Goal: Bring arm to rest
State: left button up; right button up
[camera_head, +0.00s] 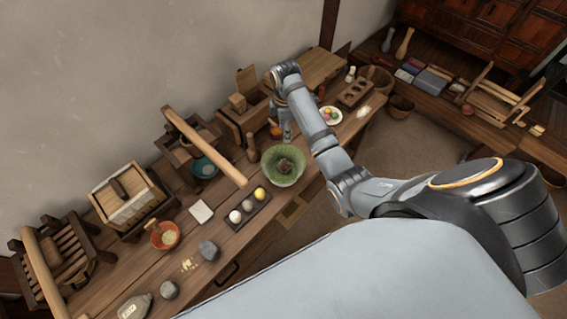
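My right arm comes in from the right and reaches over the long wooden table (186,235). Its forearm rises toward the back and bends down at the wrist. The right gripper (281,116) is small and partly hidden by the arm, among small items behind the green bowl (283,166). I cannot make out its fingers or whether it holds anything. My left gripper is not in view.
The table holds an orange bowl (165,236), grey stones (208,250), a tray with several balls (247,208), a plate (330,116) and a lidded basket (128,198). A wooden beam (204,145) slants up at the back. A side bench (455,95) stands right.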

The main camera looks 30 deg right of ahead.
dwell(0.6)
jog(key=s+a+r+m+t, duration=0.15)
jog(key=s+m+t, duration=0.25)
jog(key=s+m, duration=1.35)
jog(key=s+d+f+n+g+b, duration=0.1)
jog(key=s+f+n, duration=0.15)
jog(key=f, duration=1.25)
jog(key=s+d+f+n+g+b, duration=0.15)
jog(key=s+f, duration=0.25)
jog(key=f, duration=1.1)
jog(key=s+f+b, duration=0.1)
jog(key=s+f, duration=1.6)
jog(key=s, duration=0.1)
jog(key=shift+s+d+f+m+h+b, duration=0.2)
jog(key=shift+s+d+m+h+b, duration=0.05)
jog(key=shift+d+m+h+b, duration=0.2)
